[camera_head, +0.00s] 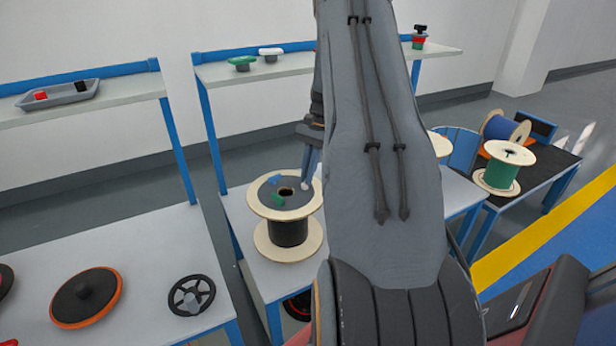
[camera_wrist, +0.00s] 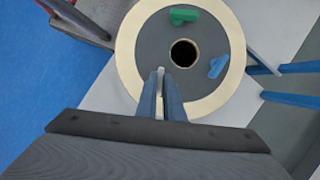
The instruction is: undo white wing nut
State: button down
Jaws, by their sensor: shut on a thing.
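A spool of black cable with pale wooden flanges (camera_head: 284,252) stands upright on the white table, and its top (camera_wrist: 127,55) fills the upper middle of the wrist view. A green wing nut (camera_wrist: 184,16) and a blue wing nut (camera_wrist: 218,66) lie around its centre hole. The white wing nut (camera_wrist: 160,71) is mostly hidden between my fingertips, over the disc's near edge. My gripper (camera_wrist: 162,80) is shut on it. In the head view my gripper (camera_head: 310,178) is at the spool's right rim, partly hidden by my arm. I cannot tell whether the nut still touches the disc.
A shelf behind holds a green knob (camera_head: 242,63) and a white knob (camera_head: 271,54). A grey tray (camera_head: 60,95) sits on the left shelf. An orange-rimmed disc (camera_head: 87,298) and a black handwheel (camera_head: 191,296) lie on the left table. A green spool (camera_head: 500,172) stands on the right.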

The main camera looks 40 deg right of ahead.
jog(key=n, duration=0.2)
jog(key=n+g, duration=0.1)
jog(key=n, duration=0.1)
jog(key=a+n+g+b, duration=0.1)
jog(key=shift+w+f+n+h, duration=0.15)
jog(key=shift+f+n+h, duration=0.2)
jog(key=shift+n+h, duration=0.05)
jog(key=shift+d, duration=0.1)
dwell(0.3)
jog(key=c, duration=1.9)
grip_release()
jog(key=shift+o, duration=0.2)
jog(key=shift+w, duration=0.1)
jog(key=shift+r, duration=0.15)
jog(key=b+v, duration=0.2)
jog(key=v, duration=0.5)
jog(key=shift+w+r, duration=0.2)
jog(key=shift+r, duration=0.1)
jog(key=shift+d, duration=0.1)
